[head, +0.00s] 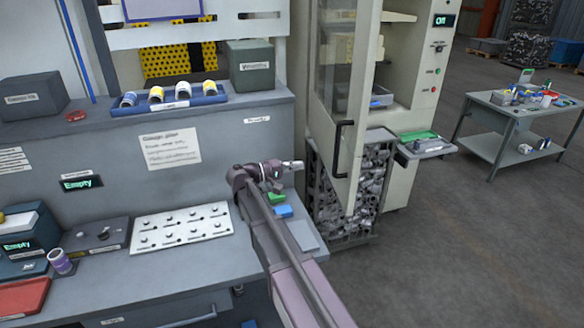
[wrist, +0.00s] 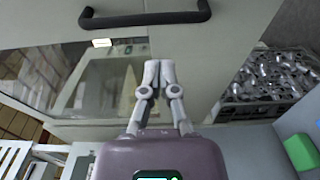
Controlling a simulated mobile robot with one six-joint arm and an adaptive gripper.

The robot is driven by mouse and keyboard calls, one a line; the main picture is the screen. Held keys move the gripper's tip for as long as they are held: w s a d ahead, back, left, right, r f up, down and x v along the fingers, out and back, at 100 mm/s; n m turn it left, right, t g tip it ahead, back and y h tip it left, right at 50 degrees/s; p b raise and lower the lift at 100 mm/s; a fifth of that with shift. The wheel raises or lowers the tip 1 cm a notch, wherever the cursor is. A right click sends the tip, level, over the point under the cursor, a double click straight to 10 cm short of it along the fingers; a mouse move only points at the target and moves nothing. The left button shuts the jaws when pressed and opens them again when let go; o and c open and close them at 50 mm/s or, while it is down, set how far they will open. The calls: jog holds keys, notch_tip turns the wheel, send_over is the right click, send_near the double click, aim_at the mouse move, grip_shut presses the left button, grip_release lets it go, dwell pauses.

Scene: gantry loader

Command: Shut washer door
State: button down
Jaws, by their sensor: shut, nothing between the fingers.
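The washer is a tall cream cabinet (head: 405,90) at the upper right of the head view. Its door (head: 350,75) is a pale frame with a clear window and stands open, so shelves inside show on its right. A black bar handle (head: 343,145) is on the door; it also spans the top of the wrist view (wrist: 145,18). My gripper (head: 299,165) is to the left of the door and a little below the handle. In the wrist view its fingertips (wrist: 159,64) are together and empty, below the handle and apart from it. Contact with the door panel cannot be told.
A wire bin (head: 340,228) of metal parts stands under the door. A small tray shelf (head: 428,147) juts out right of the washer. The grey workbench (head: 190,262) fills the left. Open floor (head: 450,250) lies at right, before a cluttered table (head: 498,120).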

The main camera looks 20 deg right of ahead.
jog(key=d, duration=1)
jog(key=shift+w+d, duration=0.25)
jog(key=shift+d, duration=0.1)
